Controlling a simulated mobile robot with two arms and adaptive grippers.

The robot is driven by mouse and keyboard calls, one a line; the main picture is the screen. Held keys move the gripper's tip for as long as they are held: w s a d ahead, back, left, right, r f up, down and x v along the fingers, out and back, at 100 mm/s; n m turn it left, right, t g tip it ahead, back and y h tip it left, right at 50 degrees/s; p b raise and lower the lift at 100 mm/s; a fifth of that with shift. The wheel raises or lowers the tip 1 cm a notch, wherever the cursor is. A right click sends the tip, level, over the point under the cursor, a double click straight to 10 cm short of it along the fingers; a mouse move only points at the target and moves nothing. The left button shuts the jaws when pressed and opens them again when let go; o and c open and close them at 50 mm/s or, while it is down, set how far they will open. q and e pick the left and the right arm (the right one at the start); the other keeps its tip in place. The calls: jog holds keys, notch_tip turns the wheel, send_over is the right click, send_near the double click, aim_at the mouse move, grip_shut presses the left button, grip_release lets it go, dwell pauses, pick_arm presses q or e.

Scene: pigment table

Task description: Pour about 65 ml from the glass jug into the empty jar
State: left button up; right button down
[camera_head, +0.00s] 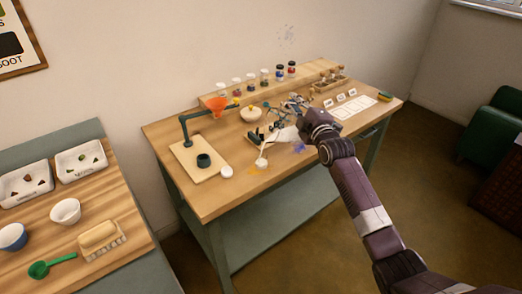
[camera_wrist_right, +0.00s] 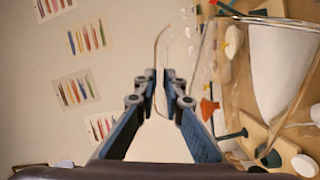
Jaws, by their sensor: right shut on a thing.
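The glass jug (camera_wrist_right: 285,65) holds white liquid and looks tilted in the right wrist view. In the head view it is a small pale shape (camera_head: 286,134) above the table. My right gripper (camera_head: 290,112) is shut on its thin, curved glass handle, which the wrist view shows between the fingertips (camera_wrist_right: 160,88). A small jar (camera_head: 261,163) with white at its top stands below and left of the jug. A thin pale line runs down toward it, perhaps liquid; its contents are unclear. My left gripper is in neither view.
The wooden table (camera_head: 215,205) carries an orange funnel (camera_head: 217,105) on a stand, a dark cup (camera_head: 204,160), a white disc (camera_head: 226,171) and a lidded pale bowl (camera_head: 251,114). Several pigment jars (camera_head: 265,77) line the back. White cards (camera_head: 353,107) lie at right.

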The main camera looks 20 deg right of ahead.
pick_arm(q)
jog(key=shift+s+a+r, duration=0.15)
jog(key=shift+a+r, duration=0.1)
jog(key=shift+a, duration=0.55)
pick_arm(e)
jog(key=shift+a+r+n, duration=0.4)
jog(key=shift+a+r, duration=0.2)
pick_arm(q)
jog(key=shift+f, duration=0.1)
pick_arm(e)
jog(key=shift+f, duration=0.1)
